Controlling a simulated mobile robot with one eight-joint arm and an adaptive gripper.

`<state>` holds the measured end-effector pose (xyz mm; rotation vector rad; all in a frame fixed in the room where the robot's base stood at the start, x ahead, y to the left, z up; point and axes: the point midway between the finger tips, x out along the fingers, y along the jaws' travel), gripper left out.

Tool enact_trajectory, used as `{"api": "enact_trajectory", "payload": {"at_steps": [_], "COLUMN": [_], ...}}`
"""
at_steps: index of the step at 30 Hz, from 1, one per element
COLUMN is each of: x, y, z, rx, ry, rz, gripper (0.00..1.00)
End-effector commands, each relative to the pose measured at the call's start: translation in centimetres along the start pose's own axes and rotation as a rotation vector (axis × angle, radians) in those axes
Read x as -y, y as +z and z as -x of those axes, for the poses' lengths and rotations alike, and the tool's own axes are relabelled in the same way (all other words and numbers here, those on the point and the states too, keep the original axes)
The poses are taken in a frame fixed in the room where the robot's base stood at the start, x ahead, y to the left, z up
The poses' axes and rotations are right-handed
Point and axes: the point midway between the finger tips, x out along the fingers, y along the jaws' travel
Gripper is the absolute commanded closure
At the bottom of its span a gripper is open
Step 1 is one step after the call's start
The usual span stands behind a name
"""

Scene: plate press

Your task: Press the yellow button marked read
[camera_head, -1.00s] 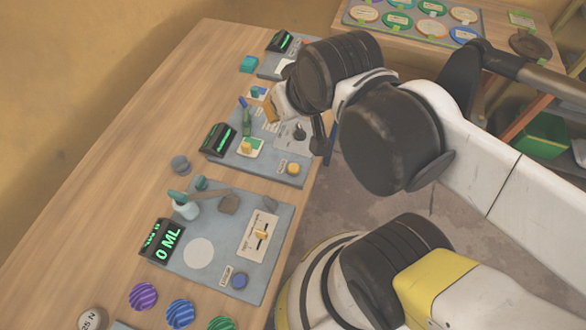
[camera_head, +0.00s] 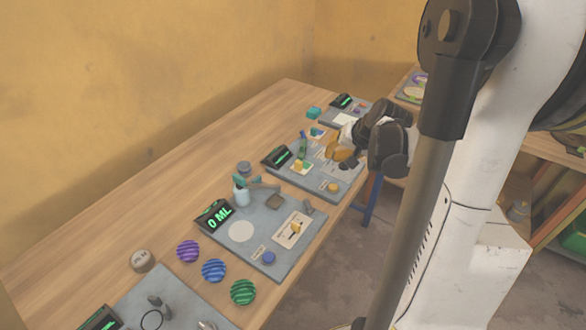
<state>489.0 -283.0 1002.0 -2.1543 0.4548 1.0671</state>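A small yellow button (camera_head: 334,187) sits near the front edge of the middle grey panel (camera_head: 312,183). A small pale label lies beside it, too small to read. My gripper (camera_head: 343,150) is over the far part of this panel, behind and apart from the button. A yellow block (camera_head: 298,164) on a green and white pad lies farther left on the same panel.
The nearer panel (camera_head: 268,228) has a 0 ML display (camera_head: 215,217), a bottle (camera_head: 241,193), a slider card (camera_head: 293,230) and a blue button (camera_head: 268,257). Purple, blue and green striped balls lie in front. My arm fills the right side. The table's left side is clear.

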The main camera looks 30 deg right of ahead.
Motion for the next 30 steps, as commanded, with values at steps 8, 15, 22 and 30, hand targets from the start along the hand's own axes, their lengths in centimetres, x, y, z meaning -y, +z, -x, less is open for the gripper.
{"api": "enact_trajectory", "payload": {"at_steps": [8, 15, 22, 30], "x": [-0.8, -0.8, -1.5, -3.1], "y": [-0.3, -0.2, 0.5, 2.1], "z": [-0.3, -0.5, -1.8, -4.8], "rx": [-0.003, -0.003, -0.003, -0.003], "ry": [-0.002, -0.002, -0.002, -0.002], "rz": [-0.015, -0.014, -0.014, -0.014], "gripper": [1.00, 1.00, 1.00, 1.00]}}
